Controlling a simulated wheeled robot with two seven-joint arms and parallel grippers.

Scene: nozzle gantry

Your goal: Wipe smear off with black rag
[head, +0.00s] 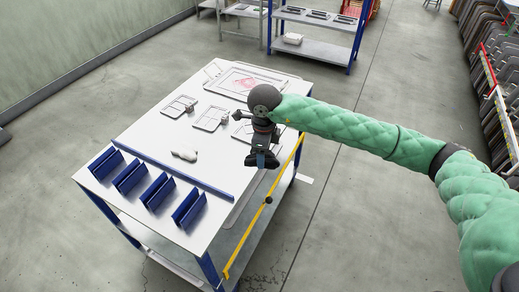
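A red smear (246,83) marks a light panel (222,83) with a dark outline at the far end of the white table (150,140). My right arm, in a green padded sleeve, reaches in from the right. Its dark gripper (262,161) points down over the table's right edge, nearer to me than the smear and apart from it. Its fingers are small and dark, so I cannot tell whether they are open or hold anything. I cannot make out a black rag; dark cloth would be hard to tell from the gripper. My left gripper is out of view.
Shallow trays (179,106) with small grey parts lie mid-table. A white object (184,155) lies near a blue rail (173,168). Several blue holders (130,176) stand along the near edge. A yellow bar (262,208) runs along the right side. Open floor lies right.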

